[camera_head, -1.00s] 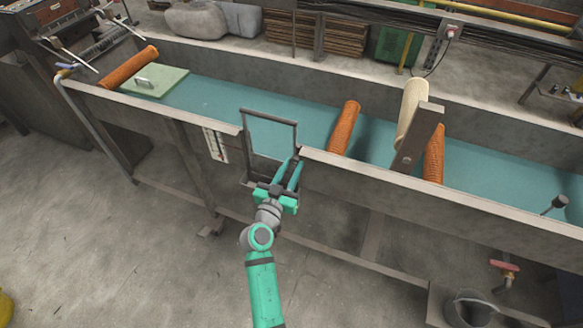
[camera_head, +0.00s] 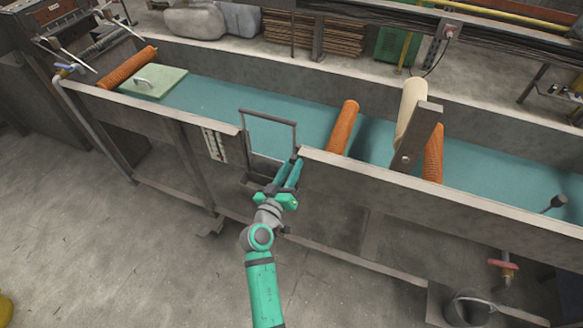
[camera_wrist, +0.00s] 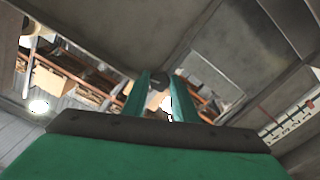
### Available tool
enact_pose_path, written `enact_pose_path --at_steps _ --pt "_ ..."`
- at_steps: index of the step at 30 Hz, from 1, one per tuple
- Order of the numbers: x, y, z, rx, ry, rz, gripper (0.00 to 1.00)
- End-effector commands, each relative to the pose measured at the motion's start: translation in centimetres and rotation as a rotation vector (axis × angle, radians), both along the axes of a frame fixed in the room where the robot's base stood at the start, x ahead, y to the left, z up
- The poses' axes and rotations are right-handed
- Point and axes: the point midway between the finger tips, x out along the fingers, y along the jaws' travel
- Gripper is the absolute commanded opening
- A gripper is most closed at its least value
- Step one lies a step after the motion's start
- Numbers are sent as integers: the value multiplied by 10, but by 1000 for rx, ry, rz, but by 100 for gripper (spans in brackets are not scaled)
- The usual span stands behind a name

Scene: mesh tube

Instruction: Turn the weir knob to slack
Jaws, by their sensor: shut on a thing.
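My gripper (camera_head: 296,162) is shut on a small dark knob (camera_wrist: 158,80) at the near wall of the water channel, by the lower right of an upright dark frame. In the wrist view the fingertips (camera_wrist: 160,84) press the knob from both sides. In the head view the fingers mostly hide it. Its pointer and any slack mark do not show. The upright dark frame (camera_head: 268,117) stands in a gap in the channel's near wall. Another black-topped stick (camera_head: 557,202) rises from the channel at the far right. No label shows which is the weir knob.
The long channel (camera_head: 225,97) holds teal water, orange mesh tubes (camera_head: 344,125) and a pale roller (camera_head: 410,105). A grey bracket (camera_head: 417,138) crosses its near wall. A red-handled valve (camera_head: 503,265) and a bucket (camera_head: 468,308) are low at right. The floor in front is mostly clear.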

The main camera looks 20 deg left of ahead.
Motion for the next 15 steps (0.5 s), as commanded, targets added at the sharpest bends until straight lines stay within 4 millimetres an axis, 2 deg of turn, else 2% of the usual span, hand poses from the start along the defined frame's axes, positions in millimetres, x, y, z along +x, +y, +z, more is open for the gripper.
enact_pose_path --at_steps 6,7,9,15 --pt "1 -1 1 1 -1 -2 3" --pt "1 -1 1 1 -1 -2 30" --pt "1 -1 1 1 -1 -2 44" --pt "0 -1 0 1 0 -1 44"
